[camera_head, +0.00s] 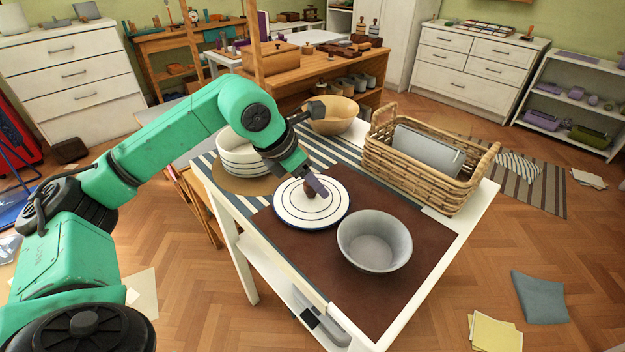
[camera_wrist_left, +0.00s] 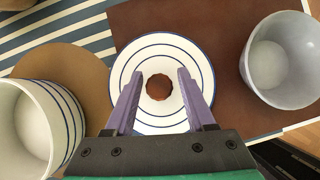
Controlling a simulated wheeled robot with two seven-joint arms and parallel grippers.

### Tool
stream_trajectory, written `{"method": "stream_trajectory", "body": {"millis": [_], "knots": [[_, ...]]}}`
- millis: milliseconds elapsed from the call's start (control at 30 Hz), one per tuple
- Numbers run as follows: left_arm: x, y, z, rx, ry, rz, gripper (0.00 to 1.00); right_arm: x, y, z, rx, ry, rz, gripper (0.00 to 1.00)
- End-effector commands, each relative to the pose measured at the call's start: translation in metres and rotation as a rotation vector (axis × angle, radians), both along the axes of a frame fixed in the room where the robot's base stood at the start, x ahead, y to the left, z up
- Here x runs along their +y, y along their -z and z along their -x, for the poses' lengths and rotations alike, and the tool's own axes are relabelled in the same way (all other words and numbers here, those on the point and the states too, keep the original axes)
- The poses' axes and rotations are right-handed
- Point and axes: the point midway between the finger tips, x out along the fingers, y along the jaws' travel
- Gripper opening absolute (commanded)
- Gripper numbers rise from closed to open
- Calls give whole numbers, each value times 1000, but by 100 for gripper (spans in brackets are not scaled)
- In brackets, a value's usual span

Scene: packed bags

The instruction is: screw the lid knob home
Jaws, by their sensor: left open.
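A round white lid (camera_head: 297,207) with dark blue rings lies on the brown mat on the table. A small brown knob (camera_head: 310,191) stands at its centre. In the left wrist view the knob (camera_wrist_left: 158,87) sits in the middle of the ringed lid (camera_wrist_left: 160,55). My left gripper (camera_head: 316,186) is open above the lid. Its two purple fingers (camera_wrist_left: 157,84) are spread on either side of the knob with a gap on each side. I cannot tell whether the knob is seated fully. My right gripper is not in view.
A white blue-striped pot (camera_head: 240,155) stands on a round brown mat at the left. A grey bowl (camera_head: 374,240) stands right of the lid. A wicker basket (camera_head: 425,180) and a wooden bowl (camera_head: 333,115) stand farther back.

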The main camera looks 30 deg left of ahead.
Motion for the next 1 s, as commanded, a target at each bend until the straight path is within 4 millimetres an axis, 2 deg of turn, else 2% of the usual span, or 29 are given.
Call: {"method": "stream_trajectory", "body": {"millis": [133, 167, 200, 300, 467, 700, 933, 1000], "knots": [[0, 0, 0, 1, -4, 1, 55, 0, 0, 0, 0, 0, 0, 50], [0, 0, 0, 1, -3, 0, 48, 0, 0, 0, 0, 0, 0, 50], [0, 0, 0, 2, -3, 1, 32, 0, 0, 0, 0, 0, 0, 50], [0, 0, 0, 2, -3, 1, 0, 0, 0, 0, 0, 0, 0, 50], [0, 1, 0, 4, 26, 1, 0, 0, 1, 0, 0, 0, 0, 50], [-1, 0, 1, 4, 298, 2, 0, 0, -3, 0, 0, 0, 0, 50], [-1, 0, 1, 3, 308, 0, 0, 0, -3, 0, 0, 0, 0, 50], [0, -1, 0, 4, 362, 2, 0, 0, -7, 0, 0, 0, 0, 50]]}}
